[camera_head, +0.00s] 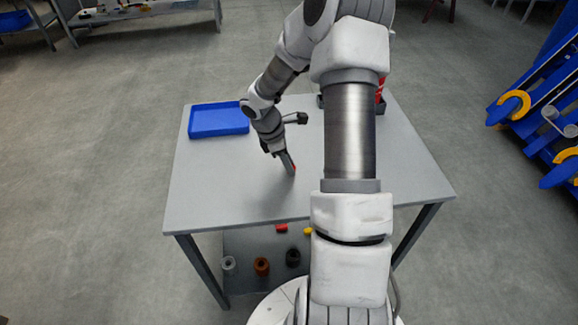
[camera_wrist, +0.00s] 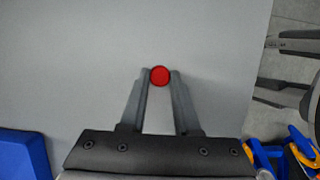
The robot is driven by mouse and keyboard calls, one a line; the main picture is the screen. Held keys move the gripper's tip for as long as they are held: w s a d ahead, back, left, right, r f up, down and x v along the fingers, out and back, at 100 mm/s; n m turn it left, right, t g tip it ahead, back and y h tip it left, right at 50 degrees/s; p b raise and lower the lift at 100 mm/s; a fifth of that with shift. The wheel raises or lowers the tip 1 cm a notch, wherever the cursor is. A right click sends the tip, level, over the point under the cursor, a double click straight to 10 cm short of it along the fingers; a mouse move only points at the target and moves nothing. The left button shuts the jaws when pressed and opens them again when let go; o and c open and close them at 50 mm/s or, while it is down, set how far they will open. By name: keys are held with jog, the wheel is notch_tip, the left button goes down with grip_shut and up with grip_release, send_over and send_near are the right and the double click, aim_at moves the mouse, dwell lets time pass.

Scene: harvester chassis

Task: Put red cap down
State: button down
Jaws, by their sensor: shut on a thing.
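The red cap (camera_wrist: 160,76) is round and sits between the two fingertips of my gripper (camera_wrist: 160,84) in the wrist view. My gripper is shut on it. In the head view my gripper (camera_head: 290,166) points down over the middle of the grey table (camera_head: 225,190), and only a small red bit of the cap (camera_head: 294,170) shows at the fingertips. I cannot tell whether the cap touches the table top.
A blue tray (camera_head: 218,120) lies at the table's back left; its corner shows in the wrist view (camera_wrist: 22,155). A red object (camera_head: 380,90) stands at the back, partly behind my arm. Several small parts lie on the lower shelf (camera_head: 245,245). The table's front left is clear.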

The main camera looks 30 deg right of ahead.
jog(key=shift+f, duration=0.25)
jog(key=c, duration=0.6)
grip_release()
jog(key=shift+c, duration=0.2)
jog(key=p+v, duration=0.2)
jog(key=v, duration=1)
jog(key=shift+r, duration=0.1)
